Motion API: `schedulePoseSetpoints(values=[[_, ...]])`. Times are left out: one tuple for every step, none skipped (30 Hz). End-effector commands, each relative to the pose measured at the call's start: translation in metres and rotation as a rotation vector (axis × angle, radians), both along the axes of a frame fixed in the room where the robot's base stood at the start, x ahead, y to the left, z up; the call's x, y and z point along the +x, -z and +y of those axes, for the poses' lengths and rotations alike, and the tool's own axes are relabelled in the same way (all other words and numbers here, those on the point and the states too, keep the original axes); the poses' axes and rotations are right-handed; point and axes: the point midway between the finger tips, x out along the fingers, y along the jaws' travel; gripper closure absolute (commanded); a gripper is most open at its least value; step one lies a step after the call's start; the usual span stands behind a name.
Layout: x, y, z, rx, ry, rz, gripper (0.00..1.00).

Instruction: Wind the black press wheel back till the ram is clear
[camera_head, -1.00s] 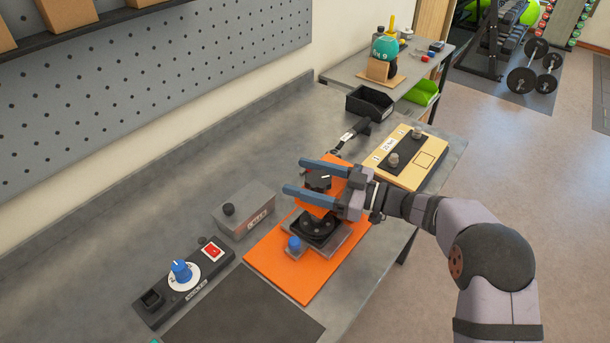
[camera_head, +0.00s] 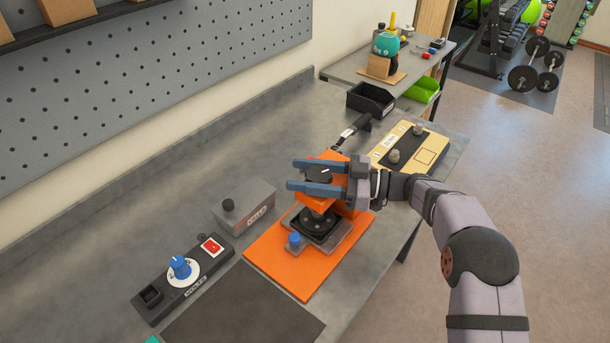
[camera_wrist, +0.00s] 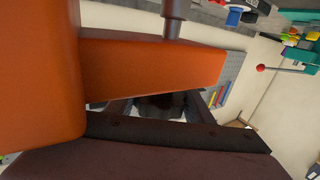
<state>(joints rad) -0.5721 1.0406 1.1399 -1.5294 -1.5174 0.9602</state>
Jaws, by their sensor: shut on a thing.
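The orange press (camera_head: 354,199) stands on an orange base plate (camera_head: 292,279) in the head view. Its black wheel (camera_head: 318,175) sits on top, with a white mark on it. My gripper (camera_head: 294,174) reaches in from the right, a finger on each side of the wheel, shut on it. The wrist view shows the orange press frame (camera_wrist: 150,65) and a grey shaft (camera_wrist: 172,20) close up; the wheel's grip is not clear there.
A blue knob (camera_head: 294,241) stands at the plate's front-left corner. A grey box (camera_head: 244,207) and a control strip with blue dial (camera_head: 180,267) lie left. A yellow panel (camera_head: 427,160) and black bin (camera_head: 370,101) are behind. Bare bench lies to the left rear.

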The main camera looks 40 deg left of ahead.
Motion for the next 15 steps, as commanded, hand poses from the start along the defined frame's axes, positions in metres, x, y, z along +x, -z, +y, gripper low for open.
schedulePoseSetpoints(values=[[0.0007,-0.0004,0.0006,0.006,-0.020,-0.003,0.75],[0.0004,-0.0006,0.0003,0.006,-0.033,-0.003,0.75],[0.0001,-0.0006,0.0002,0.007,-0.049,-0.002,0.75],[0.0000,-0.0010,0.0001,0.007,-0.061,-0.003,0.75],[-0.0005,-0.0008,-0.0002,0.007,-0.073,-0.002,0.75],[-0.0006,-0.0008,-0.0002,0.007,-0.087,-0.002,0.75],[-0.0007,-0.0013,-0.0003,0.008,-0.097,-0.002,0.75],[-0.0008,-0.0015,-0.0004,0.008,-0.107,0.000,0.75],[-0.0009,-0.0015,-0.0004,0.009,-0.120,-0.001,0.75],[-0.0013,-0.0017,-0.0006,0.008,-0.130,-0.001,0.75],[-0.0016,-0.0015,-0.0009,0.008,-0.140,-0.001,0.75],[-0.0018,-0.0015,-0.0010,0.007,-0.152,-0.001,0.75],[-0.0020,-0.0019,-0.0012,0.008,-0.161,-0.002,0.75],[-0.0024,-0.0019,-0.0016,0.007,-0.170,-0.001,0.75],[-0.0029,-0.0020,-0.0020,0.008,-0.180,-0.001,0.75]])
